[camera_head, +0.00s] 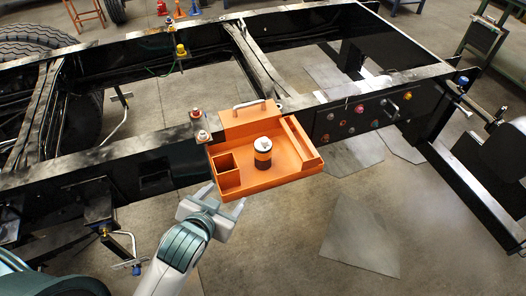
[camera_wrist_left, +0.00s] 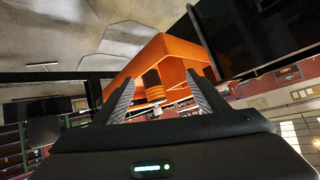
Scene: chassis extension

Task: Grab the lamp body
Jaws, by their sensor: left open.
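In the left wrist view the lamp body (camera_wrist_left: 152,84) shows between the fingers, farther off, inside the orange tray (camera_wrist_left: 172,48). My left gripper (camera_head: 222,198) is open and empty, just outside the tray's near left corner and apart from the lamp body. The open fingers also show in the left wrist view (camera_wrist_left: 160,82). My right gripper is in neither view.
The tray has a square compartment (camera_head: 227,173) at left, a raised strip (camera_head: 301,141) at right and a handle at the back. It sits against a black chassis rail (camera_head: 170,163). Bolts (camera_head: 200,126) stand on the rail. The floor at right front is mostly clear.

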